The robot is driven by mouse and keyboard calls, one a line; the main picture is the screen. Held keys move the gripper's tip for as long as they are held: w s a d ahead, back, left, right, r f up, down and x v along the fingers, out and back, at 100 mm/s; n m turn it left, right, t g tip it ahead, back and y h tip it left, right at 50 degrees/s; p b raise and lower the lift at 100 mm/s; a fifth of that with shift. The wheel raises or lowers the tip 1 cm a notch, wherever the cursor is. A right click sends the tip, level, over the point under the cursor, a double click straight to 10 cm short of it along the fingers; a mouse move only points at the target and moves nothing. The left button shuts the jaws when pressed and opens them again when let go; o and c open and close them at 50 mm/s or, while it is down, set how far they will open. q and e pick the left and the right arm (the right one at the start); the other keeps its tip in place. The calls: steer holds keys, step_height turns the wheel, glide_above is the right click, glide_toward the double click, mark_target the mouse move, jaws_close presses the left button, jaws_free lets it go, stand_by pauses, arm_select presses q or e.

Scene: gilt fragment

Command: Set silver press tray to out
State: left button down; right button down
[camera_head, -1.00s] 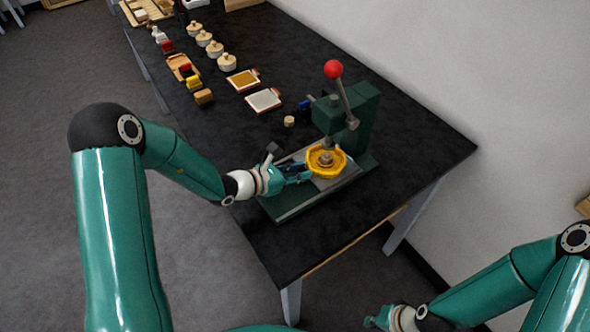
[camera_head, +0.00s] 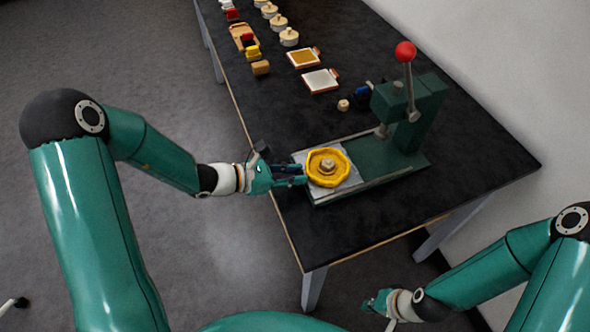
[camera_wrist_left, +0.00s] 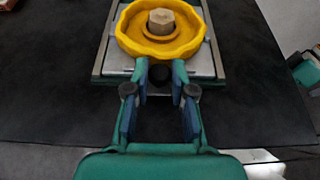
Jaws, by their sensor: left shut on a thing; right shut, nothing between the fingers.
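The silver press tray (camera_head: 353,180) is a grey plate at the near left end of the green press's base, clear of the press column. It also shows in the left wrist view (camera_wrist_left: 118,64). A yellow scalloped dish (camera_head: 320,177) with a small wooden piece (camera_head: 328,165) in its middle sits on the tray. My left gripper (camera_head: 303,175) is at the tray's left edge. My right gripper (camera_head: 373,303) is shut and empty, low, away from the table.
The green press (camera_head: 412,115) has a lever with a red ball (camera_head: 405,52). Round wooden pots (camera_head: 289,37) and small coloured blocks (camera_head: 261,68) line the far table. The front table corner is clear.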

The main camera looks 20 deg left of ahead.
arm_select(q)
steer(key=shift+a, duration=0.2)
steer(key=c, duration=1.2)
jaws_free()
steer(key=shift+s+a, duration=0.1)
steer(key=shift+o, duration=0.8)
steer(key=shift+s, duration=0.15)
steer(key=v, duration=1.1)
steer(key=shift+s+a+r, duration=0.2)
steer(key=shift+r, duration=0.05)
